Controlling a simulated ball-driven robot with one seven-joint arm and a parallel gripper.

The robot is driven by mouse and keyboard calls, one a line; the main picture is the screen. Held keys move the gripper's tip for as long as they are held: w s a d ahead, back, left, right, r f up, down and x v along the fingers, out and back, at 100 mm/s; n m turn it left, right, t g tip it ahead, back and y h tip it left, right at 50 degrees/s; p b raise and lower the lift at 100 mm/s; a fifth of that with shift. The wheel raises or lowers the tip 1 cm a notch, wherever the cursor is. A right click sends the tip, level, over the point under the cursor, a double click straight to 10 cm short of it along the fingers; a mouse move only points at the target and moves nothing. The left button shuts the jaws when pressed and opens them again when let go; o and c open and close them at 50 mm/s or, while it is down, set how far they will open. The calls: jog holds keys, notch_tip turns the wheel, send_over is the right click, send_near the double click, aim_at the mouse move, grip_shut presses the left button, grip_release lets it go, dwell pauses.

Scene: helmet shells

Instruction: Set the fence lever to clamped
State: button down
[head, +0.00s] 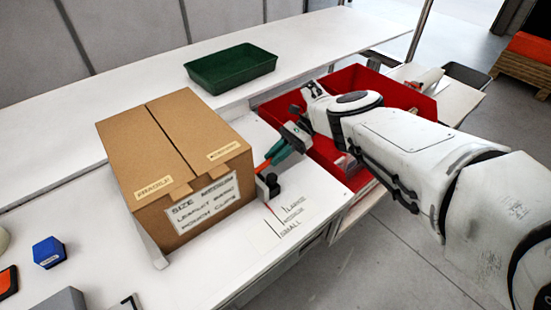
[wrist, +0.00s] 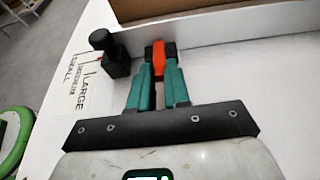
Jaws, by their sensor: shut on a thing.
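The fence lever (head: 262,167) is a small orange-red piece with a black end, beside the lower right corner of the cardboard box. It also shows in the wrist view (wrist: 158,59), close in front of a pale upright strip that looks like the fence (wrist: 230,38). My gripper (head: 270,158) reaches it from the right, and its teal fingers are shut on the orange part (wrist: 158,76). The fingers hide part of the lever, and I cannot tell whether it is set to clamped. A black knob on a block (head: 268,187) stands just beside the lever.
The cardboard box (head: 180,150) stands close by on the white bench. Printed size marks (head: 290,217) lie in front. A red bin (head: 350,82) sits under my arm, and a green tray (head: 230,69) is behind. A blue block (head: 48,252) is at far left.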

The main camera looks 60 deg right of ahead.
jog(key=shift+f+y+b, duration=0.3)
jog(key=shift+f+b, duration=0.05)
jog(key=shift+b, duration=0.35)
jog(key=c, duration=1.1)
grip_release()
jog(key=shift+d+r, duration=0.1)
